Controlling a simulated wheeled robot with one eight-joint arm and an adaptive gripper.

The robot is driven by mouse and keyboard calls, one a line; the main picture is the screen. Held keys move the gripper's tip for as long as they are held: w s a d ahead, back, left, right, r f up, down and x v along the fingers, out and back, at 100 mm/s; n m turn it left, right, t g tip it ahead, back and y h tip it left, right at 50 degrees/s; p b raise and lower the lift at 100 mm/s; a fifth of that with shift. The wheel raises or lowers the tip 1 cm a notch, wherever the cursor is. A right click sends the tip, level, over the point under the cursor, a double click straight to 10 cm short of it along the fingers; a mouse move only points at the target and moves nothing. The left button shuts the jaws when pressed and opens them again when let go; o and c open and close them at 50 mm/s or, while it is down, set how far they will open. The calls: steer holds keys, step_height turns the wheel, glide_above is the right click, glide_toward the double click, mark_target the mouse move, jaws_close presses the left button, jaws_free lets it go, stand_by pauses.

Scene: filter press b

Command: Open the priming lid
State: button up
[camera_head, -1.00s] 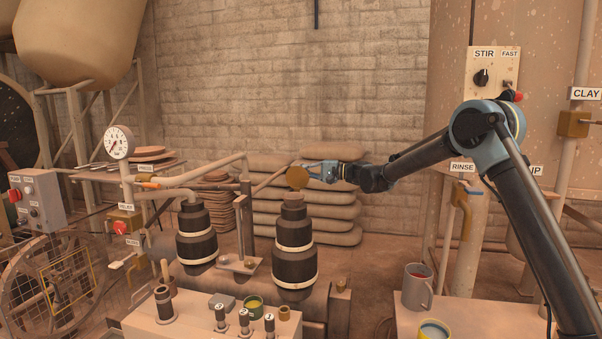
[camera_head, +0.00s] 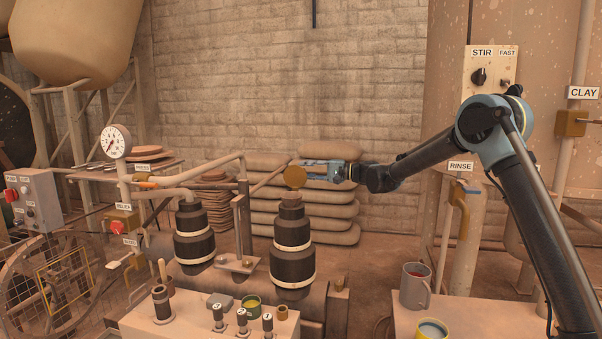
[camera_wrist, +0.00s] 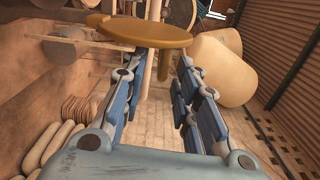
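The priming lid, a round brass-coloured disc (camera_head: 295,177), stands on edge just above the narrow neck of the right black ribbed cylinder (camera_head: 292,245). My gripper (camera_head: 312,172) reaches it from the right, with its tips close to the disc's right edge. In the wrist view the disc (camera_wrist: 140,32) lies across the far end of the fingers and covers part of the left fingertip. The two blue fingers of my gripper (camera_wrist: 164,58) are apart, with a gap between them. I cannot tell whether a finger touches the disc.
A second black ribbed cylinder (camera_head: 194,240) stands to the left. Stacked sacks (camera_head: 325,215) lie behind. A grey mug (camera_head: 415,285) and a yellow-rimmed cup (camera_head: 432,329) stand on the right table. A pressure gauge (camera_head: 115,142) is at the left.

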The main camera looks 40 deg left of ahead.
steer(key=v, duration=0.9)
steer(key=shift+a, duration=0.1)
